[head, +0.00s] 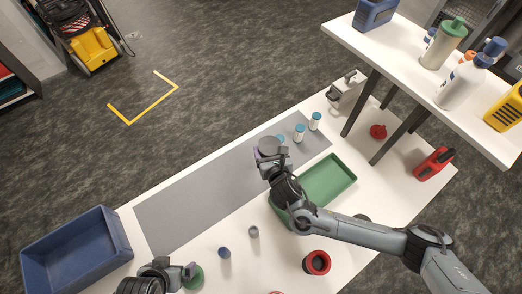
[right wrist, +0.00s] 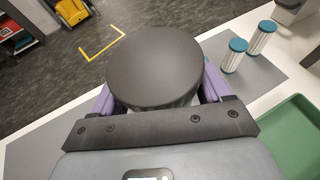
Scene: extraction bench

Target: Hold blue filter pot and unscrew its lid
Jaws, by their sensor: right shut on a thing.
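My right gripper (head: 270,158) is shut on a round thing with a wide dark grey top (right wrist: 155,66), above the grey mat. Its purple-padded fingers lie on either side, and a little of a pale body shows under the top. Two white ribbed pots with teal-blue lids (head: 299,132) (head: 315,121) stand beyond it; they also show in the right wrist view (right wrist: 234,55) (right wrist: 262,38). Another blue lid (head: 281,138) is partly hidden by the gripper. A small dark-blue-topped pot (head: 224,253) stands near the front. My left gripper (head: 188,272) is at the bottom left, by a green round thing (head: 194,279); its jaw opening is unclear.
A green tray (head: 335,178) lies under and beside my right arm. A blue bin (head: 75,250) is at the left end. A red-rimmed container (head: 317,262) and a small grey cup (head: 253,231) stand in front. The grey mat (head: 190,205) is clear at left.

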